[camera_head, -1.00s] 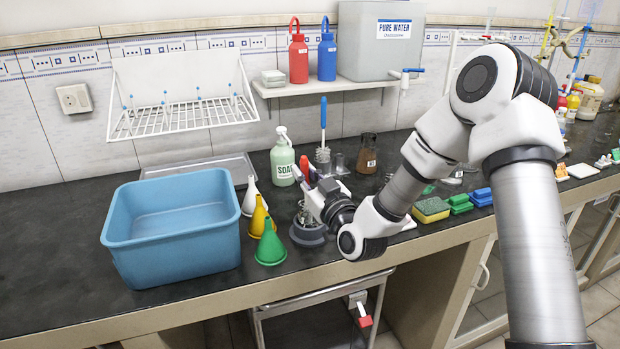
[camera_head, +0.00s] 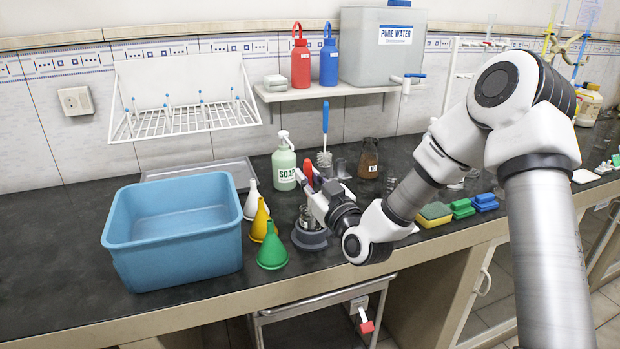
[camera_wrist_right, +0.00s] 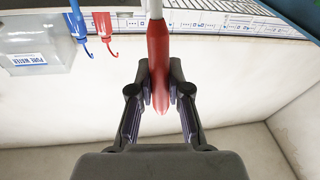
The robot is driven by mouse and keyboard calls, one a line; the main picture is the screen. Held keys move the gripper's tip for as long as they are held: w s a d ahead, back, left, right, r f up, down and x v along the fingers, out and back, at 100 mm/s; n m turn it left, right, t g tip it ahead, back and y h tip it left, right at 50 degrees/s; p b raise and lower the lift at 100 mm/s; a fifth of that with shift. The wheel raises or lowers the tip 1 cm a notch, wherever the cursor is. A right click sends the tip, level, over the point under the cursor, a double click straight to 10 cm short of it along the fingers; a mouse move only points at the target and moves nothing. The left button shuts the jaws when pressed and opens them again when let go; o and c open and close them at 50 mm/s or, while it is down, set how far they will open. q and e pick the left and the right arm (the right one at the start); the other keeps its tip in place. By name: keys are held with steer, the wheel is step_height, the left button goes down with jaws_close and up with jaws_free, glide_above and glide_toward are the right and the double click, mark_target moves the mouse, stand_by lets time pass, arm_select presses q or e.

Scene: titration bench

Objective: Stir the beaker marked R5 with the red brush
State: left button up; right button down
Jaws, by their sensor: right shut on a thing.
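My right gripper (camera_head: 311,187) is shut on the red handle of a brush (camera_head: 308,170). The red handle (camera_wrist_right: 158,62) sits between both fingers in the wrist view. In the head view the brush stands near upright above a round dark grey stand (camera_head: 310,240) with a clear or wire-like part on top. I cannot tell whether the brush's lower end is inside it. A brown labelled flask (camera_head: 368,158) stands behind to the right, with small clear glassware (camera_head: 340,168) beside it. No mark R5 can be read. My left gripper is not in view.
A blue tub (camera_head: 172,250) is at left, with white, yellow and green funnels (camera_head: 272,250) beside it. A soap bottle (camera_head: 284,165) and a blue-handled brush (camera_head: 325,135) stand behind the gripper. Sponges (camera_head: 435,214) lie to the right. A shelf (camera_head: 330,90) overhangs the bench.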

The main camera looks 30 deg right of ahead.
mark_target(309, 160)
steer(key=shift+s+d+r, duration=0.15)
steer(key=shift+r, duration=0.1)
steer(key=shift+r+p, duration=0.4)
steer(key=shift+p, duration=0.1)
steer(key=shift+s+a+r+p, duration=0.1)
steer(key=shift+a+r+p, duration=0.05)
steer(key=shift+r+p, duration=0.4)
steer(key=shift+s+a+r+p, duration=0.1)
steer(key=shift+r+p, duration=0.25)
steer(key=shift+r, duration=0.35)
steer(key=r+p, duration=0.2)
steer(key=r, duration=0.1)
steer(key=r+p, duration=0.1)
steer(key=shift+s+a+r, duration=0.3)
steer(key=shift+s+a, duration=0.05)
